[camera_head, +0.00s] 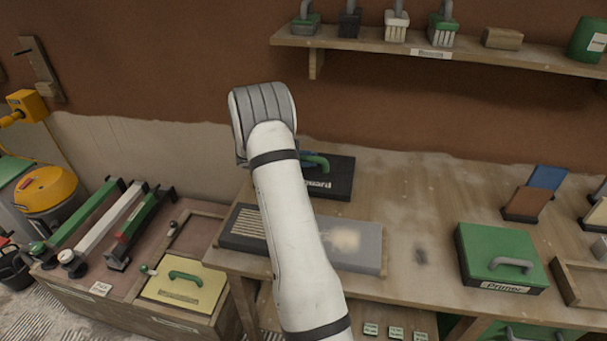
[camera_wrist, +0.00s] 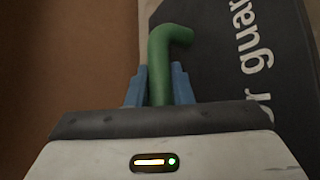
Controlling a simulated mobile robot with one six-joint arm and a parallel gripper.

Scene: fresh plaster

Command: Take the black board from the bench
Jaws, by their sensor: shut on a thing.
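The black board (camera_head: 340,183) is a dark flat slab with pale lettering, partly read as "guard", and a green handle (camera_head: 320,163). It is at the back left of the wooden bench (camera_head: 410,185); whether it rests on the top or is just clear of it, I cannot tell. My arm hides its left part in the head view. In the wrist view the black board (camera_wrist: 250,75) is on the right. There my gripper (camera_wrist: 160,82) has its blue fingers closed on either side of the green handle (camera_wrist: 162,55).
A grey sanding board (camera_head: 355,245) lies at the bench's front left, close to my arm. A green box labelled "Primer" (camera_head: 490,250) stands at the right. The bench middle is clear. A shelf (camera_head: 400,45) with brushes hangs above; the brown wall is close behind.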

